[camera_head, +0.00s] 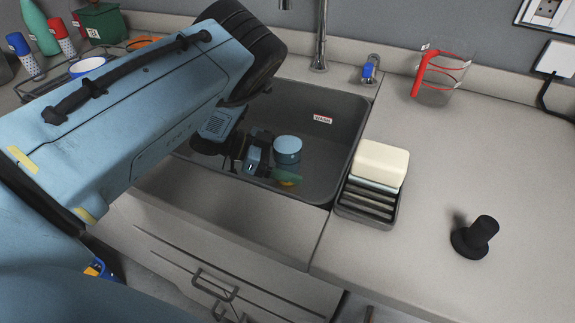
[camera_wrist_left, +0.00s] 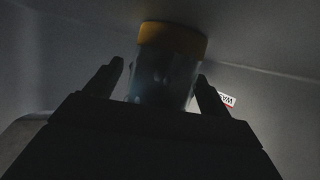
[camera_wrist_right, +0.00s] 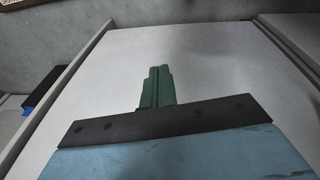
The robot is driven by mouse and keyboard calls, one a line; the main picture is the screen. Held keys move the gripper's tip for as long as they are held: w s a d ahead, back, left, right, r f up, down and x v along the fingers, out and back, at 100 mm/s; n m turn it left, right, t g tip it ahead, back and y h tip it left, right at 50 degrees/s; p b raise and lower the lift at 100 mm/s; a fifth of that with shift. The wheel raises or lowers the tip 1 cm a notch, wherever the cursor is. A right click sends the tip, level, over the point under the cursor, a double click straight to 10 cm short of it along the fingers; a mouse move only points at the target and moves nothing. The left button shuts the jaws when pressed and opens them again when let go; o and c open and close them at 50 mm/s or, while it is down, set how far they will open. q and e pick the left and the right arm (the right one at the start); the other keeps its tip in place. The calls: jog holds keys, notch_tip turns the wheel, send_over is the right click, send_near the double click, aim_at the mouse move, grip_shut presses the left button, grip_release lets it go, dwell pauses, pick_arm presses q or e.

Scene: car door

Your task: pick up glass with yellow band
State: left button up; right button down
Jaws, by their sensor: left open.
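The glass with the yellow band (camera_wrist_left: 165,75) stands in the dim sink in the left wrist view, its yellow band at the top of the picture. My left gripper (camera_wrist_left: 160,78) is open, with one dark finger on each side of the glass. Small gaps seem to remain at the fingers; contact is hard to judge. In the head view my left arm reaches down into the sink (camera_head: 345,140), and a yellow-green patch shows low by the gripper. My right gripper (camera_wrist_right: 157,88) shows its green fingers together with nothing between them, in the right wrist view only.
A light-blue round container (camera_head: 287,146) is in the sink near my left gripper. A sponge holder (camera_head: 366,208) with a cream sponge (camera_head: 381,163) stands right of the sink.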

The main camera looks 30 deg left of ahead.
pick_arm(q)
jog(key=shift+c, duration=0.4)
jog(key=c, duration=1.3)
jog(key=shift+r, duration=0.1)
